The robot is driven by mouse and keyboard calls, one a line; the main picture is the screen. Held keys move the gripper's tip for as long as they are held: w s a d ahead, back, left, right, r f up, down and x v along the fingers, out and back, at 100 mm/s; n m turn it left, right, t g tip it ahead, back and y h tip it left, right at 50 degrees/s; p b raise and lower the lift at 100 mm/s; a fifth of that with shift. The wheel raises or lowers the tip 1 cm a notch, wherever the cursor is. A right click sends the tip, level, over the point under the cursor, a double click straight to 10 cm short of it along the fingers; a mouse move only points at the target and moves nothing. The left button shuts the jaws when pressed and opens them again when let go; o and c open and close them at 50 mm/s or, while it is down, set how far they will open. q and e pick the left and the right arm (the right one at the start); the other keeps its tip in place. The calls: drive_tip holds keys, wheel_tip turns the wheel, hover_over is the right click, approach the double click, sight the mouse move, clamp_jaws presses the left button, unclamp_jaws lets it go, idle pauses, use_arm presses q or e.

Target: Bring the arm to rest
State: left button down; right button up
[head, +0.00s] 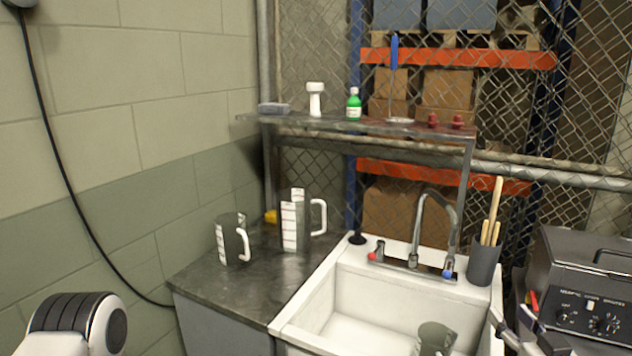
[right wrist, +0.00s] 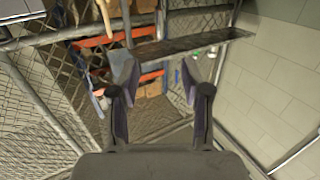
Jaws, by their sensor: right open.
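My right gripper (head: 514,318) shows in part at the lower right of the head view, in front of the sink's right side. In the right wrist view the same gripper (right wrist: 157,80) has its two fingers spread apart with nothing between them. Behind the fingers that view shows the shelf, fence and wall, tilted. My left gripper is out of the picture; a white and black part of my left arm shows at the lower left of the head view.
A white sink (head: 310,312) holds a jug (head: 434,338). Two measuring jugs (head: 232,240) (head: 294,222) stand on the dark counter (head: 222,280). A tool holder (head: 484,262) stands behind the sink, a grey machine (head: 585,275) to the right. A shelf (head: 340,126) with small items spans the back.

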drive_tip(key=s+a+f+n+g+y, duration=0.1)
drive_tip(key=s+a+f+n+g, duration=0.15)
drive_tip(key=f, duration=0.55)
drive_tip(key=s+a+f+n+g+y, duration=0.15)
drive_tip(key=a+f+g, duration=0.25)
drive_tip(key=f, duration=0.4)
drive_tip(key=s+a+f+n+g, duration=0.2)
drive_tip(key=s+a+f+g, duration=0.15)
drive_tip(key=f, duration=0.55)
drive_tip(key=s+a+f+m+g, duration=0.1)
drive_tip(key=s+f+m+g, duration=0.2)
drive_tip(key=s+f, duration=0.2)
drive_tip(key=s+a+f+m+g+h, duration=0.1)
drive_tip(key=s+f+g, duration=0.3)
drive_tip(key=s, duration=0.8)
wheel_tip(320, 180, down, 2)
drive_tip(key=shift+a+f+m+g, duration=0.1)
drive_tip(key=shift+a+m+g, duration=0.3)
drive_tip(key=shift+m, duration=0.5)
